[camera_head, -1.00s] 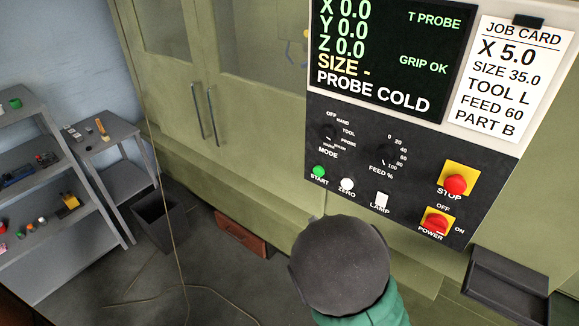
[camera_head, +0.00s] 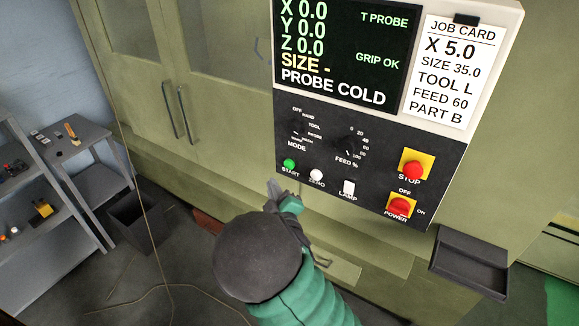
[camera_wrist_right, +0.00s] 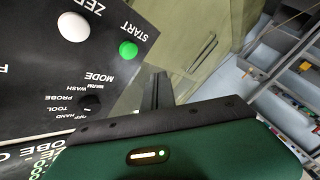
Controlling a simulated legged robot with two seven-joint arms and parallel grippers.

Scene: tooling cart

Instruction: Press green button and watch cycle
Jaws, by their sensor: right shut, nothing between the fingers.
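The green START button (camera_head: 289,164) is at the lower left of the black control panel (camera_head: 330,130) and looks lit. It also shows in the wrist view (camera_wrist_right: 128,49), unobstructed. My right gripper (camera_head: 272,187) is shut and empty, its fingertips a little below and left of the button, with no visible contact. In the wrist view its dark fingers (camera_wrist_right: 158,88) point up the picture, to the right of the button. The screen (camera_head: 345,50) reads X, Y and Z 0.0, SIZE -, PROBE COLD, T PROBE and GRIP OK. My left gripper is not in view.
The white ZERO button (camera_head: 316,175) and LAMP switch (camera_head: 348,188) are close to START. The red STOP button (camera_head: 412,170) and POWER switch (camera_head: 400,206) are farther right. A dark tray (camera_head: 470,262) juts out below the panel. Grey shelves (camera_head: 65,185) stand at left.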

